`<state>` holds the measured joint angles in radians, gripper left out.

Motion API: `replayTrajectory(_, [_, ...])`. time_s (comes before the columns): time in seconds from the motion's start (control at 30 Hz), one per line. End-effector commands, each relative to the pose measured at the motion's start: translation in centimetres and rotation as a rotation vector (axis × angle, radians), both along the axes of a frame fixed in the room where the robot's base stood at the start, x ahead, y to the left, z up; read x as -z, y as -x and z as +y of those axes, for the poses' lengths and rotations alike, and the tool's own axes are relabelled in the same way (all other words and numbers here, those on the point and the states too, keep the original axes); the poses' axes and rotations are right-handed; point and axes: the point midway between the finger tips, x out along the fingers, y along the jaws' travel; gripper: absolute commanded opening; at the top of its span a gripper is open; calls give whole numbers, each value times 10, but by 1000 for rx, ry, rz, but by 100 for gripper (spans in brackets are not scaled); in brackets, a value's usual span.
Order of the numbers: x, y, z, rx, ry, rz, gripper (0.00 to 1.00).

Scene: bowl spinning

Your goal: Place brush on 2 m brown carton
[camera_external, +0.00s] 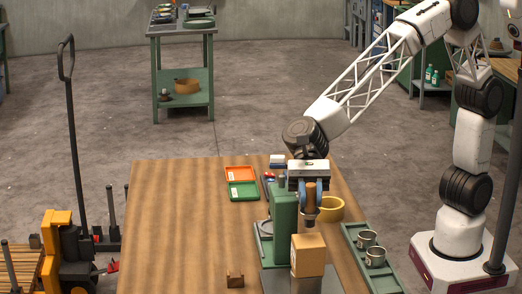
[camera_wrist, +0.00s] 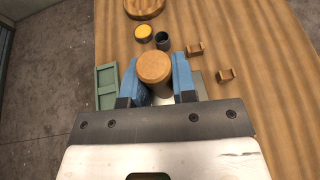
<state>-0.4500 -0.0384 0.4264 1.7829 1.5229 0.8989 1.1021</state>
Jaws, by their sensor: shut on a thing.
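My gripper (camera_external: 310,200) hangs upright over the table, its blue fingers shut on a short wooden round piece with a darker lower end, which I take as the brush (camera_external: 310,190). In the wrist view, its round wooden top (camera_wrist: 154,67) sits between the two blue fingers of my gripper (camera_wrist: 160,80). A brown carton (camera_external: 308,257) stands upright below it on a grey metal block. In the external view a small gap shows between the brush's lower end and the carton top. I cannot make out the carton in the wrist view.
A green upright block (camera_external: 285,215) stands just left of my gripper. A yellow ring (camera_external: 333,209) lies behind. A green tray (camera_external: 357,253) with two tins is at the right. Orange (camera_external: 240,174) and green (camera_external: 243,191) trays lie at the back. The table's left side is mostly clear.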

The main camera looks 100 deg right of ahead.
Motion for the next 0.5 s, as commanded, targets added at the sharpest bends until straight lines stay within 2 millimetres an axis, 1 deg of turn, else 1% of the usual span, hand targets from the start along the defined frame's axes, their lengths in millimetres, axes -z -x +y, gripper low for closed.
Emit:
replayTrajectory(0.13, [7,0,0,-1,1,1,2])
replayTrajectory(0.4, [32,0,0,0,0,1,2])
replayTrajectory(0.5, [34,0,0,0,0,-1,2])
